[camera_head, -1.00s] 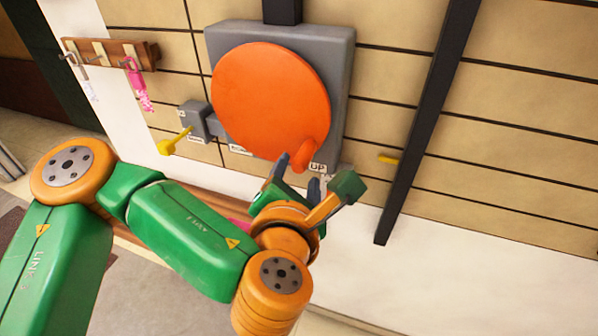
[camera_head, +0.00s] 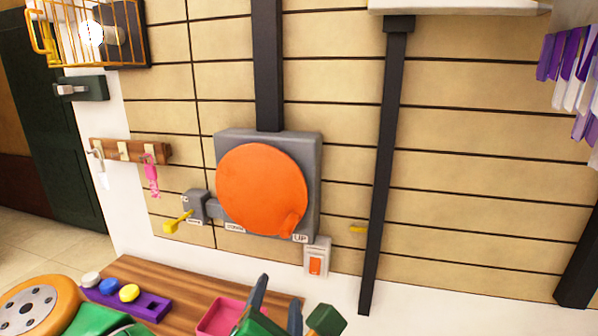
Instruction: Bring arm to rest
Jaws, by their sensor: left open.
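My left gripper (camera_head: 275,308) shows at the bottom middle, with its dark fingertips apart and nothing between them. It is below the orange disc (camera_head: 258,188) and apart from it. The disc has a small knob (camera_head: 291,224) at its lower right, beside the "UP" label, and sits on a grey wall box (camera_head: 308,165). Part of my left arm shows at the lower left; most of it is out of the picture. My right gripper is not in view.
A wooden surface (camera_head: 185,284) below holds a pink tray (camera_head: 220,318) and a purple block (camera_head: 135,303) with coloured buttons. A yellow lever (camera_head: 177,222), an orange switch (camera_head: 316,263), a hook rack (camera_head: 130,151) and a wire basket (camera_head: 82,38) are on the wall. Dark posts run down the wall.

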